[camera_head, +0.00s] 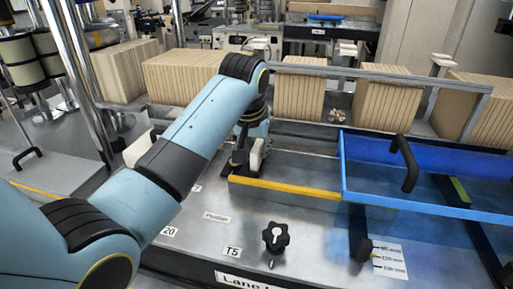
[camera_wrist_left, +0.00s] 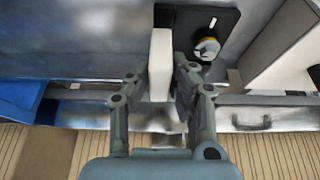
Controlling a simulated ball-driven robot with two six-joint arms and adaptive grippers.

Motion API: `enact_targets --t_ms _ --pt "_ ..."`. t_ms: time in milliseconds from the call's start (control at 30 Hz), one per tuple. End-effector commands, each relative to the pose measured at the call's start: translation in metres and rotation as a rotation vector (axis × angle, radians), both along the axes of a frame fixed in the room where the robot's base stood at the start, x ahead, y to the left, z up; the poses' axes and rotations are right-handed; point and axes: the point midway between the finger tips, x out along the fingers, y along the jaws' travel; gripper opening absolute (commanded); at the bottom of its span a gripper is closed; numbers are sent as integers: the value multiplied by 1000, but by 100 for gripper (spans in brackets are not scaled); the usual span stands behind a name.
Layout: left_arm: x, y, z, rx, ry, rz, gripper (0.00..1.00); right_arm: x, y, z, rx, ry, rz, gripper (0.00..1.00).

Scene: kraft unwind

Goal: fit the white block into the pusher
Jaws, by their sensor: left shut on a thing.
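My left gripper (camera_head: 250,158) is low over the steel deck, beside the near rail with the yellow edge. In the left wrist view the left gripper (camera_wrist_left: 160,88) is shut on the white block (camera_wrist_left: 160,50), with a finger on each side. The block's far end overlaps a dark plate (camera_wrist_left: 226,22) in that view; I cannot tell whether they touch. The plate carries a round pale knob (camera_wrist_left: 207,48). A "Pusher" label (camera_head: 216,218) lies on the deck in front of the gripper. I cannot tell which part is the pusher itself. The right gripper is not in view.
A blue clear guard with a black handle (camera_head: 404,164) stands to the right. A black star knob (camera_head: 276,237) rises from the front deck. Kraft bundles (camera_head: 300,97) line the conveyor behind a metal rail. A pale block-like part (camera_wrist_left: 275,45) stands right of the plate in the wrist view.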

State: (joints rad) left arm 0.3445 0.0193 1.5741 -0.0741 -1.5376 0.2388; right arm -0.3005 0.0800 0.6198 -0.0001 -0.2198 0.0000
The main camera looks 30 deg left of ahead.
Motion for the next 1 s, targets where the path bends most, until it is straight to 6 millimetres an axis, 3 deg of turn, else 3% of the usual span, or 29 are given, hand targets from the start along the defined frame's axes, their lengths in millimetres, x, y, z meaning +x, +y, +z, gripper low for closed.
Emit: enact_targets --t_ms 1000 --pt "0 0 -9 0 0 0 0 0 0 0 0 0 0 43"
